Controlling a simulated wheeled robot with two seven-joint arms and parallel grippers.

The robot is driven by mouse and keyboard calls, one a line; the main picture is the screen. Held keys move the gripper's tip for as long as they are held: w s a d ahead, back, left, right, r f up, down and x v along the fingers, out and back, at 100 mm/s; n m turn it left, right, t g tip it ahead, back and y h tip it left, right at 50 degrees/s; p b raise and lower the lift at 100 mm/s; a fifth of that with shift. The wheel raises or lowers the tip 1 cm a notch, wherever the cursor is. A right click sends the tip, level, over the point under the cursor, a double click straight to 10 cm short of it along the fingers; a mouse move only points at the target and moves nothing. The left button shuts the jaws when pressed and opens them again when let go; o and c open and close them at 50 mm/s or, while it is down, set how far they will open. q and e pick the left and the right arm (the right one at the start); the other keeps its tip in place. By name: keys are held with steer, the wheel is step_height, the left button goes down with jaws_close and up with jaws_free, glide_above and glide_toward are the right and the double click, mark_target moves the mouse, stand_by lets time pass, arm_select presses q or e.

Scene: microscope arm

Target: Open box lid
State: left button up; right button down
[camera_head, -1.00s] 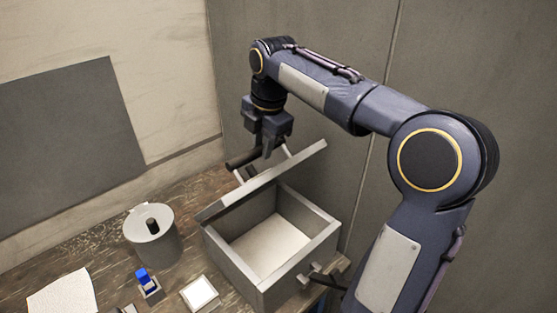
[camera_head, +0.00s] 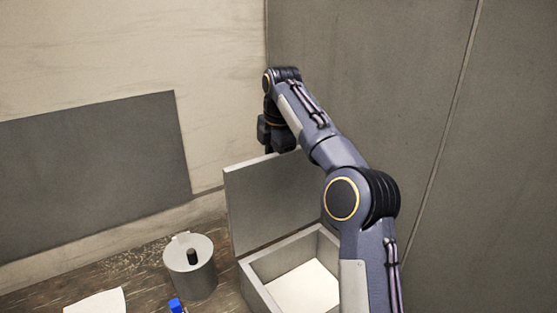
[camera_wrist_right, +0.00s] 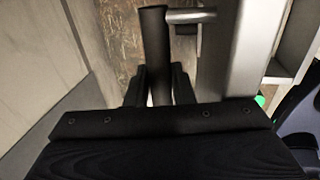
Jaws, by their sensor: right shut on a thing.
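The grey box (camera_head: 255,279) stands on the table with its inside and pale floor showing in the head view. Its lid (camera_head: 270,202) stands raised, close to upright, at the box's far side. My right gripper (camera_wrist_right: 157,88) is shut on the dark bar-shaped lid handle (camera_wrist_right: 154,30), one finger on each side of it. A short light rod joins the handle to the lid (camera_wrist_right: 228,60), which lies just to its right in the wrist view. In the head view the gripper's tips and the handle are hidden behind the lid. My left gripper is not in view.
A grey round canister (camera_head: 190,275) stands on the wooden table left of the box. A small blue object (camera_head: 176,305) and a white sheet (camera_head: 97,301) lie near the front edge of the view. Walls stand close behind and to the right.

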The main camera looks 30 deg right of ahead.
steer(key=shift+w+a, duration=0.1)
steer(key=shift+w, duration=0.05)
steer(key=c, duration=1.3)
jaws_free()
steer(key=shift+o, duration=0.2)
